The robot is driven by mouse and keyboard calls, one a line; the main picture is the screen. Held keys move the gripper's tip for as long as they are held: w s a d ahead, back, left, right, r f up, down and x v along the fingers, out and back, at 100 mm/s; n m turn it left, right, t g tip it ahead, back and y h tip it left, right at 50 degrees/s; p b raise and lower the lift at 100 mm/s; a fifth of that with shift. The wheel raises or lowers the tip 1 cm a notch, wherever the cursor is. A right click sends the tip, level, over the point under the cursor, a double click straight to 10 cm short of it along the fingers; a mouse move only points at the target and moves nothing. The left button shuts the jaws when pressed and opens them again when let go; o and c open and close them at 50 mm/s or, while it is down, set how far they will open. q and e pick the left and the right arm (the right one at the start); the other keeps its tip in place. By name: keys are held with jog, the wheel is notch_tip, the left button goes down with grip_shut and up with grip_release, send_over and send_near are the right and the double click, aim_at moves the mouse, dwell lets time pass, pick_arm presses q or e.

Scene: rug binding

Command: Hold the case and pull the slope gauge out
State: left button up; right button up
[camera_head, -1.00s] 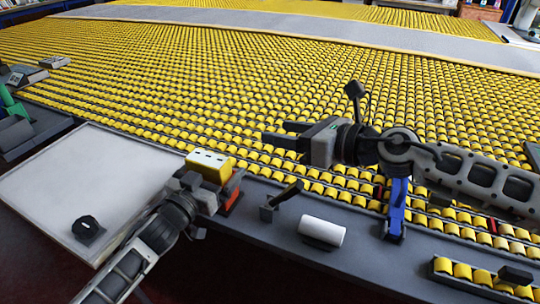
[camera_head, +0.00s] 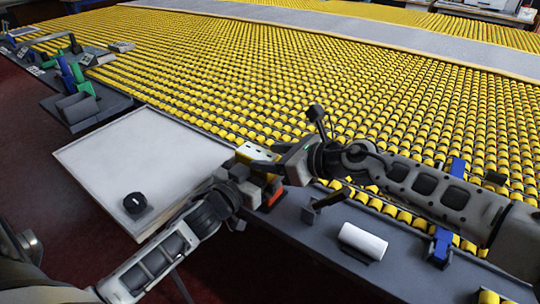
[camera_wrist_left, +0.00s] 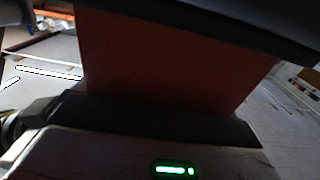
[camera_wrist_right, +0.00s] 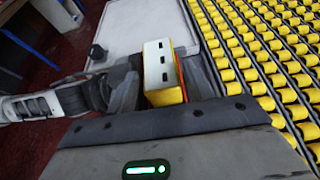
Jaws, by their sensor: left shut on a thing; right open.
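The slope gauge (camera_head: 256,152) is a yellow block with a white top face and dark slots; it also shows in the right wrist view (camera_wrist_right: 162,66). It stands in the orange-red case (camera_head: 273,193) at the bench edge. My left gripper (camera_head: 250,184) is shut on the case, whose red side fills the left wrist view (camera_wrist_left: 165,60). My right gripper (camera_head: 274,162) is open at the gauge, coming in from the right. In the right wrist view the gauge lies between its fingers; I cannot tell whether they touch it. The case is partly hidden by both grippers.
A white board (camera_head: 145,165) with a black knob (camera_head: 135,203) lies left of the case. A white roll (camera_head: 362,241), a dark bracket (camera_head: 325,201) and a blue clamp (camera_head: 439,246) stand on the grey bench edge to the right. Yellow rollers (camera_head: 300,90) fill the area behind.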

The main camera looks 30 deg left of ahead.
jog(key=shift+a+f, duration=0.2)
jog(key=shift+a, duration=0.25)
jog(key=c, duration=0.8)
jog(key=shift+o, duration=1.3)
jog(key=shift+c, duration=1.1)
jog(key=shift+r, duration=0.15)
jog(key=shift+r, duration=4.15)
